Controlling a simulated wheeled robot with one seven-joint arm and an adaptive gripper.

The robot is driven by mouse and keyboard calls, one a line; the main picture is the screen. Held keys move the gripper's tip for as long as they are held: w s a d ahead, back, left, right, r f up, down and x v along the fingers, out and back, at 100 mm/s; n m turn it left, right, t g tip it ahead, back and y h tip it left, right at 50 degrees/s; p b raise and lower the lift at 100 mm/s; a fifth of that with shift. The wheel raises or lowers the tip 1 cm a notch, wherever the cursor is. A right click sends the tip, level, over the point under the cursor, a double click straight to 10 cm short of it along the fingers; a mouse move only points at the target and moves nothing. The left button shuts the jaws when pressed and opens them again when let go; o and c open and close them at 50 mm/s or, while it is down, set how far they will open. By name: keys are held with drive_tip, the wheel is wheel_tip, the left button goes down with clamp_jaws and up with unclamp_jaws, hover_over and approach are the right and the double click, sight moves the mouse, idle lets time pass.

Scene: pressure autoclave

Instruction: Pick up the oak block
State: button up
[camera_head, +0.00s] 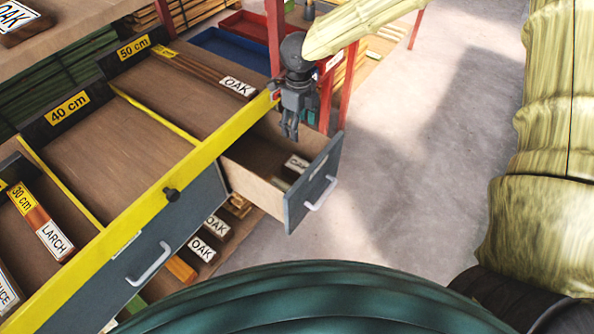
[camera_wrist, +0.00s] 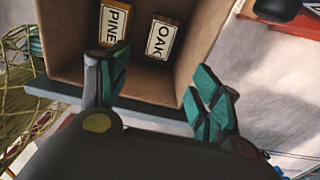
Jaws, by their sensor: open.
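The oak block (camera_wrist: 161,38) lies in an open drawer with its white OAK label facing up. It also shows partly in the head view (camera_head: 297,164). A pine block (camera_wrist: 113,23) lies to its left in the wrist view, with a gap between them. My gripper (camera_head: 290,130) points down above the drawer in the head view. In the wrist view my gripper (camera_wrist: 165,85) has its green-padded fingers spread wide, with nothing between them. The oak block appears beyond the fingertips, between their lines, apart from them.
The open drawer (camera_head: 326,178) has a dark front and a light handle. A yellow rail (camera_head: 140,213) edges the bench beside it. More OAK-labelled pieces lie on the bench (camera_head: 210,72) and below (camera_head: 203,249). A red post (camera_head: 275,35) stands behind. Grey floor at right is clear.

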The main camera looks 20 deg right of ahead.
drive_tip(key=b, duration=0.3)
approach(299, 165)
wheel_tip(299, 165, down, 10)
drive_tip(key=shift+w+f+p, duration=0.1)
drive_tip(key=shift+p, duration=0.4)
idle(0.3)
drive_tip(key=c, duration=0.9)
drive_tip(key=shift+c, duration=0.2)
